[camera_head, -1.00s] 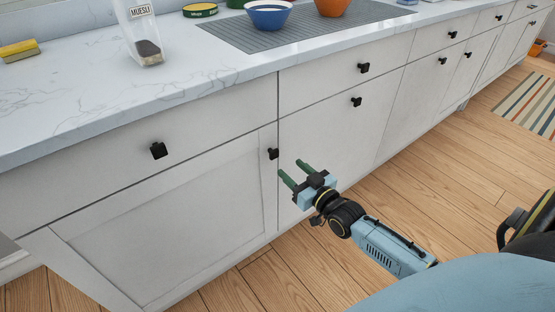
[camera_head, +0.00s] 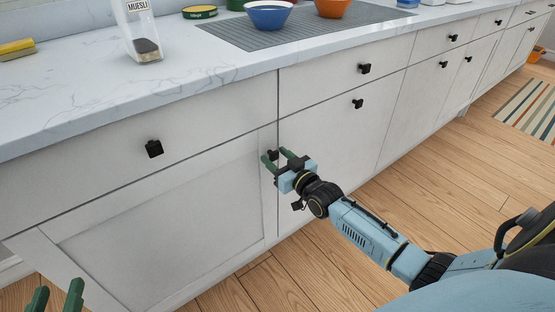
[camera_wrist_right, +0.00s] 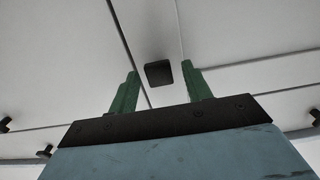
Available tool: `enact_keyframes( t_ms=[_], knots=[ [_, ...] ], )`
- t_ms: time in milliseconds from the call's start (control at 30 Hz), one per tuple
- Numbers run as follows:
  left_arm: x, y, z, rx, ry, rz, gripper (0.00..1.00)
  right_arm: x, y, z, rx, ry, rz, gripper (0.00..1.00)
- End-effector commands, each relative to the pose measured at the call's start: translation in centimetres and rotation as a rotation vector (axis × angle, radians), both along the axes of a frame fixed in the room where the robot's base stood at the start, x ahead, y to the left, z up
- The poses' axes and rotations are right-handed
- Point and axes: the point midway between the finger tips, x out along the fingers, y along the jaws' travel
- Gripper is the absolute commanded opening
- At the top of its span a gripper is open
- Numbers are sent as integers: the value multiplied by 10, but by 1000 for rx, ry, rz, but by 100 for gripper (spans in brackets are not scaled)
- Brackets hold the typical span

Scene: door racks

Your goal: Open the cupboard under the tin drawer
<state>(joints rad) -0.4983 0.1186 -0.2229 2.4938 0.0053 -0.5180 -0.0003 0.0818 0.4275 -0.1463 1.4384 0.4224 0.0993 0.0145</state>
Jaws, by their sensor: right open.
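The cupboard door (camera_head: 160,225) at the left is shut, below a shut drawer (camera_head: 100,165) with a black knob (camera_head: 154,149). The door's own black knob (camera_head: 272,155) is near its upper right corner. My right gripper (camera_head: 276,156) is open, with its green fingers on either side of this knob. In the right wrist view, the knob (camera_wrist_right: 159,73) shows between the open fingertips (camera_wrist_right: 159,70), with gaps at both sides. My left gripper (camera_head: 58,286) is at the bottom left edge, its two fingertips apart. No tin drawer label shows.
The marble counter (camera_head: 80,90) above holds a muesli jar (camera_head: 143,35), a tin (camera_head: 200,12), a blue bowl (camera_head: 268,16) and a yellow sponge (camera_head: 16,49). More shut fronts run to the right.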

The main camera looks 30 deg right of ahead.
Motion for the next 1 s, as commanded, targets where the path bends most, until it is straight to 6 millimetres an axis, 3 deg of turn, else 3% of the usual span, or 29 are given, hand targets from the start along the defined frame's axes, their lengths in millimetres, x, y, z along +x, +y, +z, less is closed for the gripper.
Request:
enact_keyframes(
  t_ms=[233,633,1000],
  knots=[
    [0,0,1,-1,-4,0,36,0,0,0,0,0,0,49],
    [0,0,1,-1,-3,0,36,0,0,0,0,0,0,0],
    [-2,2,-7,14,51,3,36,-2,2,1,1,0,-3,0]
  ],
)
